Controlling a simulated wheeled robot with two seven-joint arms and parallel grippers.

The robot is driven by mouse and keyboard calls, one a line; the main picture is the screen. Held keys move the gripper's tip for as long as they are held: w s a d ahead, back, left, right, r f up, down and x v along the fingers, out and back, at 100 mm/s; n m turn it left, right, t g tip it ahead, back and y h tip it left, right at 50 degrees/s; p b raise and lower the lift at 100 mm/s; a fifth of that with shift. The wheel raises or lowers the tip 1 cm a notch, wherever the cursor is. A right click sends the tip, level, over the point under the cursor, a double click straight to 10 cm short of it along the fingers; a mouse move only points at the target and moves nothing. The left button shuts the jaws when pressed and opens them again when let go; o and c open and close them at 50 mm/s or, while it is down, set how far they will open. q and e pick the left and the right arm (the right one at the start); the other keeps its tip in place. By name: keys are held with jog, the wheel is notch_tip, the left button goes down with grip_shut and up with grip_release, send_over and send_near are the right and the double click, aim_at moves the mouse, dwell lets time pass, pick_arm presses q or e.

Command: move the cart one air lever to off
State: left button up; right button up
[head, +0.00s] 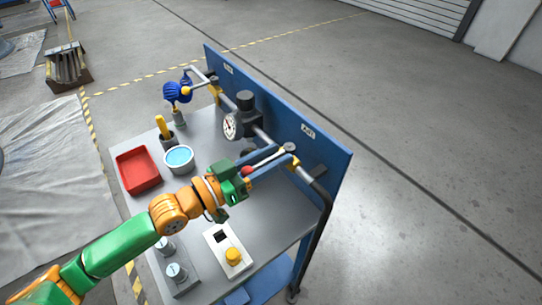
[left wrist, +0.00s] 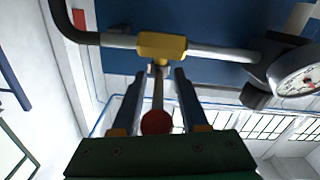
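The air lever (head: 268,158) is a thin light rod with a red ball knob (head: 247,170). It sits on a pipe at the near right end of the cart's blue panel (head: 325,158). In the left wrist view the lever (left wrist: 158,88) runs from a yellow valve body (left wrist: 162,46) toward my palm, its red knob (left wrist: 157,122) close to the palm. My left gripper (head: 275,163) is open, its two dark blue fingers on either side of the lever, with gaps visible on both sides in the left wrist view (left wrist: 165,80). My right gripper is not in view.
The cart top (head: 200,140) holds a red tray (head: 138,170), a cup with blue contents (head: 179,159) and a yellow-handled tool (head: 162,128). A pressure gauge (head: 231,126) and a blue valve handle (head: 178,91) sit along the panel. Open floor lies right of the cart.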

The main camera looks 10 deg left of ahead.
aim_at(246, 172)
pick_arm(q)
jog(key=b+v, duration=0.1)
jog(key=v, duration=0.5)
jog(key=shift+w+f, duration=0.1)
jog(key=shift+s+a, duration=0.4)
jog(key=shift+s, duration=0.05)
